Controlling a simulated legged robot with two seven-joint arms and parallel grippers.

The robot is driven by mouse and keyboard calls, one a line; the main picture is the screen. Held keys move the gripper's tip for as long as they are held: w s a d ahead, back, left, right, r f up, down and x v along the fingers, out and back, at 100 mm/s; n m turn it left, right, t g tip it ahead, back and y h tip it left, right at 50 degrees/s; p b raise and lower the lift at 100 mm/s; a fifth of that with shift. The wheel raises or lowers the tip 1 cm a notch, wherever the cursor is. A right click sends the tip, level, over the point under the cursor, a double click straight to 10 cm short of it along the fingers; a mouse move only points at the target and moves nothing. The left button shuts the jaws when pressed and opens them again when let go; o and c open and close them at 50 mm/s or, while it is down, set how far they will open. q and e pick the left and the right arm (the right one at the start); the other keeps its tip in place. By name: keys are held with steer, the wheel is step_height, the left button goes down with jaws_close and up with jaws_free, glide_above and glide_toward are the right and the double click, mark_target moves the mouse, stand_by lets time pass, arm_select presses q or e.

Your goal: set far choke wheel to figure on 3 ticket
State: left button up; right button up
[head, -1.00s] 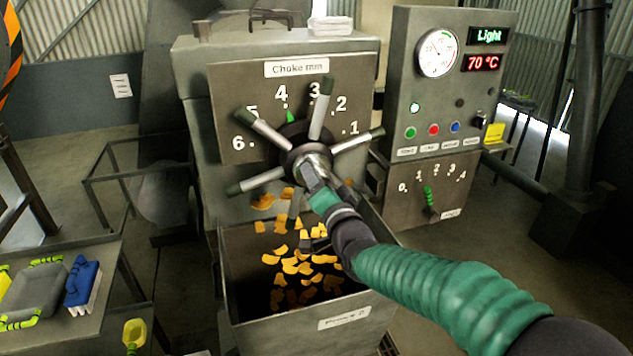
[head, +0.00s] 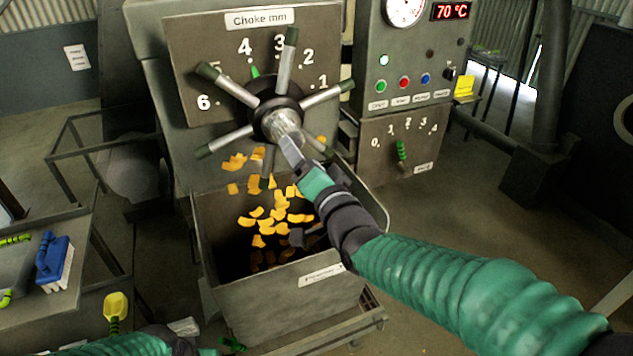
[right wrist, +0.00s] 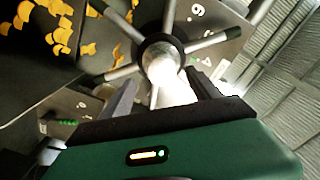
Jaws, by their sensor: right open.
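The choke wheel (head: 276,122) has a dark hub and several grey spokes with dark tips. It stands before the "Choke mm" plate (head: 183,70), numbered 1 to 6. A green pointer (head: 254,72) shows just below the 4. In the right wrist view the wheel's hub (right wrist: 160,58) and bright shaft end lie ahead. My right gripper (right wrist: 162,92) is open, its fingers on either side of the shaft end; I cannot tell whether they touch. My left arm shows only at the bottom edge of the head view; its fingers are hidden. I see no readable ticket figure.
A bin (head: 330,276) with orange flakes falling into it stands below the wheel. A control panel (head: 415,65) with buttons and a 0–4 lever plate (head: 376,160) is to the right. A blue brush (head: 54,260) lies on the left bench.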

steer(key=v, duration=0.8)
steer(key=s+d+f+n+g+h, duration=0.1)
steer(key=s+d+f+g+h, duration=0.2)
steer(key=f, duration=0.7)
steer(key=s+d+f+n+g+h, duration=0.1)
steer(key=d+f+n+g, duration=0.1)
steer(key=d+f+g, duration=0.5)
steer(key=s+d+f+n+g, duration=0.1)
steer(key=s+d+f+g, duration=0.1)
steer(key=s+f, duration=0.5)
steer(key=s+d+f+n+g+h, duration=0.1)
steer(key=s+d+f+n+g, duration=0.1)
steer(key=s+f, duration=0.5)
steer(key=shift+s+d+f+n+g+h, duration=0.25)
steer(key=shift+s+f+n+g+h, duration=0.05)
steer(key=shift+s, duration=0.15)
